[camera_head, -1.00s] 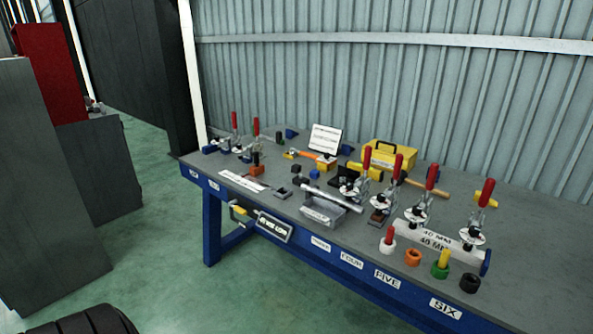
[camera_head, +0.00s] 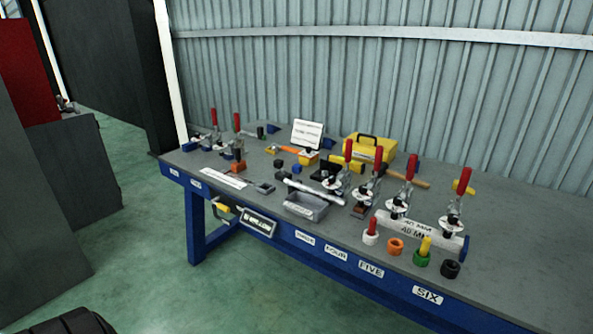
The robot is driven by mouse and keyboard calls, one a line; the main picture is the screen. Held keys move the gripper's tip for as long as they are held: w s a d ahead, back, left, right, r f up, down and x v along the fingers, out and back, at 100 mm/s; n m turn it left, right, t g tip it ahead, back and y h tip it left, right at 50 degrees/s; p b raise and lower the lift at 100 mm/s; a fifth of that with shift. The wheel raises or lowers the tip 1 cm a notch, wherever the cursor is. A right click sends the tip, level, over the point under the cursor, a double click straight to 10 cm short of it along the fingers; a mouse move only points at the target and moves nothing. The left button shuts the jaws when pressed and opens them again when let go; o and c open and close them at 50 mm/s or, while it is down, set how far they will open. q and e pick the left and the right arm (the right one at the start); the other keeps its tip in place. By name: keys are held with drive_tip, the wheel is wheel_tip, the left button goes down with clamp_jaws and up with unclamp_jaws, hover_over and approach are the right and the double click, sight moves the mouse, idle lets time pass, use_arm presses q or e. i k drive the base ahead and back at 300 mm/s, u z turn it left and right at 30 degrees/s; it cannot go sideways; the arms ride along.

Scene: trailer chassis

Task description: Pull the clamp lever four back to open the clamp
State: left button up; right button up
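A row of toggle clamps with red upright levers stands on the workbench. The front edge carries the label FOUR (camera_head: 336,251). The clamp that seems to line up with it has a red lever (camera_head: 378,158) standing upright and a metal body (camera_head: 365,192) with an orange-brown block under it. The neighbouring clamps have red levers on its left (camera_head: 348,150) and on its right (camera_head: 410,167), with another farther right (camera_head: 465,180). Neither of my grippers is in view.
The blue-framed workbench (camera_head: 230,205) has a grey top. Green floor is clear in front. A tyre (camera_head: 65,322) shows lower left.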

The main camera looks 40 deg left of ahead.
sight(379, 151)
drive_tip(key=k, duration=0.5)
drive_tip(key=u, duration=1.65)
drive_tip(key=i, duration=1.35)
drive_tip(key=z, duration=2.3)
